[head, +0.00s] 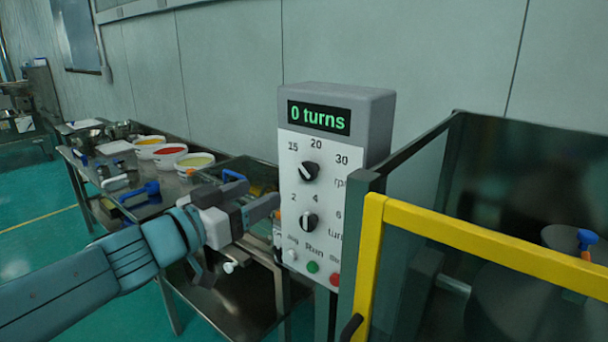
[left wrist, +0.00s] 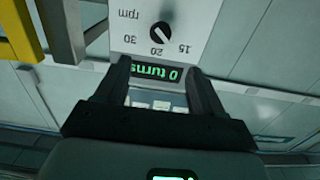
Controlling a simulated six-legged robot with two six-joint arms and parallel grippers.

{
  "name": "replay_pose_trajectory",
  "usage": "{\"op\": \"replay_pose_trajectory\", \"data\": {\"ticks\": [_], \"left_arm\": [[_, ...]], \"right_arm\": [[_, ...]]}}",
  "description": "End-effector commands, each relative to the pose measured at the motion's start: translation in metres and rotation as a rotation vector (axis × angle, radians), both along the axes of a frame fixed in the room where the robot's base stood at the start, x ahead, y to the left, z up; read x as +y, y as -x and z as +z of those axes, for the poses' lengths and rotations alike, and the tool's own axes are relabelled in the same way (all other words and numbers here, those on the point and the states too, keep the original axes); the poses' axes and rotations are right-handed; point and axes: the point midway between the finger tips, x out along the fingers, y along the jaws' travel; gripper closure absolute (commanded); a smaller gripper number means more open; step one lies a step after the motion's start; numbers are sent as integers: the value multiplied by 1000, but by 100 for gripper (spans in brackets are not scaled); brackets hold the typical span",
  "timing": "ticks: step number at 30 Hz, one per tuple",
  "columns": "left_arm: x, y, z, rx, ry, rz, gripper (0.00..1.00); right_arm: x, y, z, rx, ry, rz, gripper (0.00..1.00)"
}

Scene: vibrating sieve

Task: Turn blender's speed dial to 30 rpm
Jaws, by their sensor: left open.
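The grey control box (head: 352,108) has a white front panel, and its green display (head: 318,117) reads "0 turns". The upper black speed dial (head: 309,171) has labels 15, 20 and 30 around it. Its mark points toward 15. The dial (left wrist: 160,33) also shows upside down in the left wrist view, ahead of the fingers. My left gripper (head: 258,209) is open and empty, just left of the panel and lower than the speed dial. Its fingers (left wrist: 162,72) are apart and do not touch the dial. My right gripper is not in view.
A lower turns dial (head: 308,220), a green button (head: 312,267) and a red button (head: 336,280) sit below the speed dial. A yellow rail (head: 480,245) and dark frame stand close on the right. A metal table (head: 235,295) with several bowls is behind my left arm.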

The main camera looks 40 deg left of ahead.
Motion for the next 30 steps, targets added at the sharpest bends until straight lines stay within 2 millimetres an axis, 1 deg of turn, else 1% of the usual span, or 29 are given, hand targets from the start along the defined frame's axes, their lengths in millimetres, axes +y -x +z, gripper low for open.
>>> {"op": "replay_pose_trajectory", "data": {"ticks": [1,9,12,15,18,21,29,30], "left_arm": [[-2,-13,-2,0,2,-6,32],[-8,-78,-3,2,2,-7,32],[-10,-99,-2,2,0,-6,32],[-11,-115,-1,1,1,-5,32],[-11,-125,-1,1,1,-4,32],[-12,-131,0,0,0,-4,32],[-12,-133,0,1,0,-3,32],[-12,-133,0,1,0,-3,41]], "right_arm": [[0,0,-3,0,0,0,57],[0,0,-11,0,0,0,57],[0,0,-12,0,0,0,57],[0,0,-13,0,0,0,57],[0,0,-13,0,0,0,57],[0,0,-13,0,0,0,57],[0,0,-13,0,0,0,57],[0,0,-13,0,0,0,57]]}}
